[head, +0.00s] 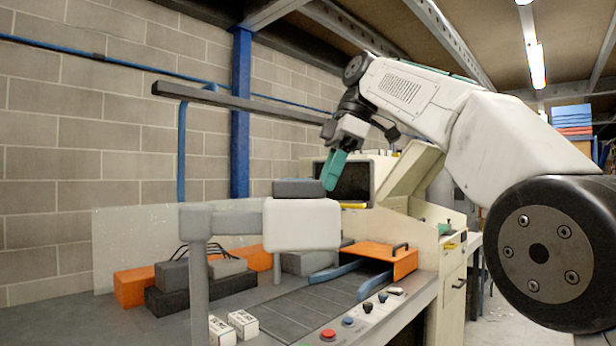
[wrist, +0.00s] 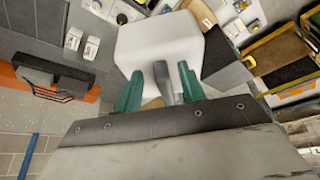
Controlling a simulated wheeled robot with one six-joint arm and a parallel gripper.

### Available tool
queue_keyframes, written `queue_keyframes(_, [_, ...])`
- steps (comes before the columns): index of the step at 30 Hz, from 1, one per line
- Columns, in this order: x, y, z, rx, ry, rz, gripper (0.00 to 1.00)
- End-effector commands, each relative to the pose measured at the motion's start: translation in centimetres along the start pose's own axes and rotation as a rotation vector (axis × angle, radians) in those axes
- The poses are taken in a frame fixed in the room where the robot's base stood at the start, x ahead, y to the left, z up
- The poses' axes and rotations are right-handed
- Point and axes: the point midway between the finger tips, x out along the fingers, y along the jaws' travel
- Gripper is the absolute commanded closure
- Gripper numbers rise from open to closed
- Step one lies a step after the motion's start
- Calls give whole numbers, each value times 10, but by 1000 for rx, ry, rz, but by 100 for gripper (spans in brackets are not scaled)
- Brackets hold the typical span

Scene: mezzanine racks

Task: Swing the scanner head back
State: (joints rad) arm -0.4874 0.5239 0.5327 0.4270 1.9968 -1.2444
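The scanner head appears to be the white box (head: 302,224) on a grey arm (head: 228,218) that reaches right from a grey post (head: 199,285). A dark grey block (head: 300,188) shows at its top. My gripper (head: 333,177), with green fingers, points down near the box's upper right edge in the head view. In the wrist view the white box (wrist: 160,45) lies just ahead of my gripper (wrist: 160,72). The fingers are apart, and a grey handle-like piece (wrist: 163,84) shows between them with gaps on both sides. Contact cannot be told.
A conveyor (head: 300,312) runs under the head, with blue guides and an orange hatch (head: 375,257). Buttons (head: 328,335) line its front edge. Dark and orange boxes (head: 130,286) sit behind the post. A cream console with a dark screen (head: 357,181) stands behind my gripper.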

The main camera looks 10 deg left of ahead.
Motion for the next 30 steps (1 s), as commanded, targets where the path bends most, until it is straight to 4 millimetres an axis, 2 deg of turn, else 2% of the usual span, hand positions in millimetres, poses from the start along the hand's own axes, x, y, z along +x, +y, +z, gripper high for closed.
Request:
queue_keyframes(3, [-11, 0, 24, 5, 0, 2, 60])
queue_keyframes(9, [-22, 0, 53, 2, 0, 3, 60])
queue_keyframes(14, [-25, -1, 61, 1, 1, 4, 60])
queue_keyframes(22, [-25, -1, 62, 0, 1, 4, 60])
queue_keyframes(26, [-33, -8, 56, -11, 1, 18, 96])
queue_keyframes(27, [-42, -16, 50, -20, 2, 32, 100])
queue_keyframes(30, [-65, -47, 36, -41, 2, 58, 100])
